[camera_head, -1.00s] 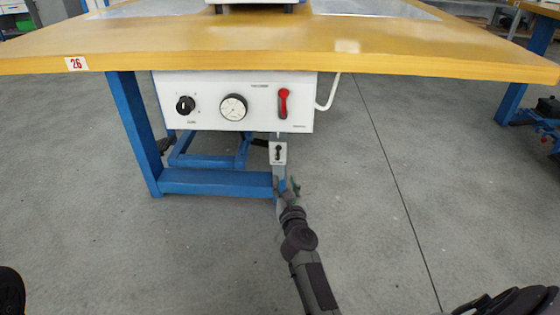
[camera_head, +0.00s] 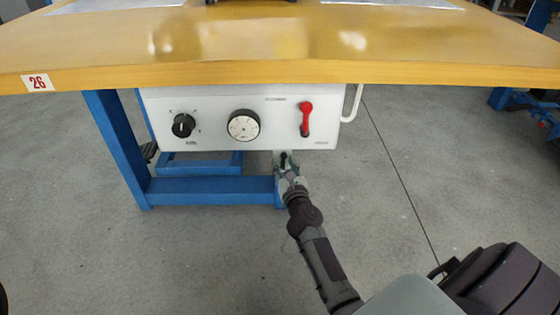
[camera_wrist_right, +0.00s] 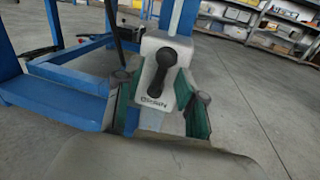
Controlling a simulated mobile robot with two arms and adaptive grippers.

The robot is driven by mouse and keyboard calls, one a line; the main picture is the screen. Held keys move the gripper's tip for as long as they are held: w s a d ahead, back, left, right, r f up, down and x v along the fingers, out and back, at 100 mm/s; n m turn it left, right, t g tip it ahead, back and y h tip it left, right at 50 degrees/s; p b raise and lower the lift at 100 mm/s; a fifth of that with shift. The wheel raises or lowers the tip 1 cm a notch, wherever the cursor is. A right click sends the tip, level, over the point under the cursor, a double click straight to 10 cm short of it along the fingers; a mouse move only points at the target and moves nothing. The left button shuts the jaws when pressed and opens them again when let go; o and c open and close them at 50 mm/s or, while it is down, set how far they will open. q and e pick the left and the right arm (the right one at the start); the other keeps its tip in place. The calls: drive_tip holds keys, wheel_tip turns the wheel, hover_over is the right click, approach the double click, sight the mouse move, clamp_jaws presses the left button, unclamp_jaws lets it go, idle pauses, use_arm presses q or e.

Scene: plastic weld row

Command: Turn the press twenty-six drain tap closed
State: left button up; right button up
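A small white tap plate with a black lever, which I take for the drain tap (camera_wrist_right: 165,70), hangs under the press's white control panel (camera_head: 240,118). In the right wrist view the lever runs nearly along the plate, its round end upward; the small label below it is hard to read. My right gripper (camera_head: 290,174) is just below and in front of the tap. In the wrist view the right gripper (camera_wrist_right: 158,110) is open, its green-padded fingers on either side of the plate, with no visible grip on the lever. My left gripper is out of view.
The panel has a black knob (camera_head: 183,125), a round gauge (camera_head: 243,125) and a red lever (camera_head: 306,118). The wooden bench top (camera_head: 250,50), tagged 26, overhangs it. A blue leg frame (camera_head: 210,190) stands left of the tap. Floor (camera_head: 400,190) to the right is clear.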

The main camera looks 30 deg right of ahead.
clamp_jaws()
drive_tip(key=shift+r, duration=0.1)
drive_tip(key=shift+r+p, duration=0.15)
drive_tip(key=shift+p, duration=0.25)
drive_tip(key=shift+a+n+p, duration=0.1)
drive_tip(key=shift+n+p, duration=0.4)
unclamp_jaws()
drive_tip(key=shift+w, duration=0.1)
